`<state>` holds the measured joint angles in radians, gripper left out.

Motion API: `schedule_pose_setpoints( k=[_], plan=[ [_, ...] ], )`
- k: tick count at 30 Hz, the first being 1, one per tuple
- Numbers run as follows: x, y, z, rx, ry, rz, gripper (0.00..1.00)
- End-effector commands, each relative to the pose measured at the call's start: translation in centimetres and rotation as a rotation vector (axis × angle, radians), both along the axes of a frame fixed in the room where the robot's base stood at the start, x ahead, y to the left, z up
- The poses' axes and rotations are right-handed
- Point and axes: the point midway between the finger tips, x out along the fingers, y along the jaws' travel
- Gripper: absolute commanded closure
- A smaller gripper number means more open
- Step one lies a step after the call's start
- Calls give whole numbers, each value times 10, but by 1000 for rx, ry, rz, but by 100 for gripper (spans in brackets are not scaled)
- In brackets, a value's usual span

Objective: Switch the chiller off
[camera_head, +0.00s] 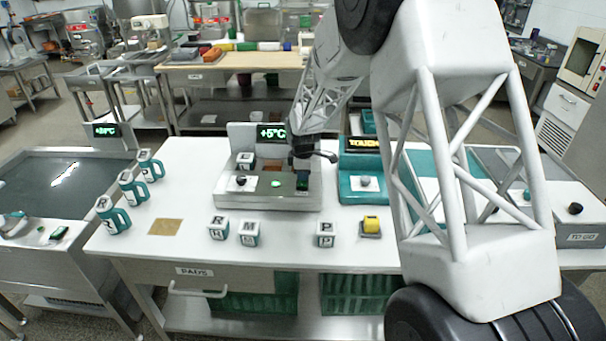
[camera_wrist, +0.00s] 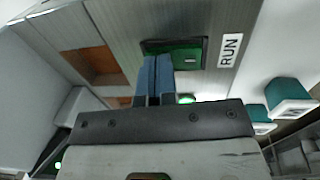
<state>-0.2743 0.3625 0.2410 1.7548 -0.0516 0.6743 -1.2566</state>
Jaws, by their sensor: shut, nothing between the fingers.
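The grey metal unit with a lit "+5°C" display, apparently the chiller (camera_head: 223,190), stands at the middle of the white table in the head view. Its front deck carries a black knob (camera_head: 240,181) and a lit green lamp (camera_head: 276,184). A green rocker switch (camera_wrist: 188,50) in a dark frame, beside a "RUN" label (camera_wrist: 230,50), shows in the wrist view. My gripper (camera_wrist: 152,62) is shut and empty, its blue fingertips over the left end of the switch frame. Whether they touch it I cannot tell. The fingers hide part of the switch.
A teal unit (camera_head: 362,190) stands close to the right of the grey one. Lettered cups (camera_head: 219,228) and a yellow piece (camera_head: 371,224) stand in front. More teal-handled cups (camera_head: 114,216) are at the left. My arm hides much of the table's right side.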

Motion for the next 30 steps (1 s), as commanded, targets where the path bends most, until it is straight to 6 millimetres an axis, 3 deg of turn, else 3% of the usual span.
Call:
schedule_pose_setpoints(
  k=[30],
  plan=[
    [-16,0,2,-1,18,0,100]
  ],
)
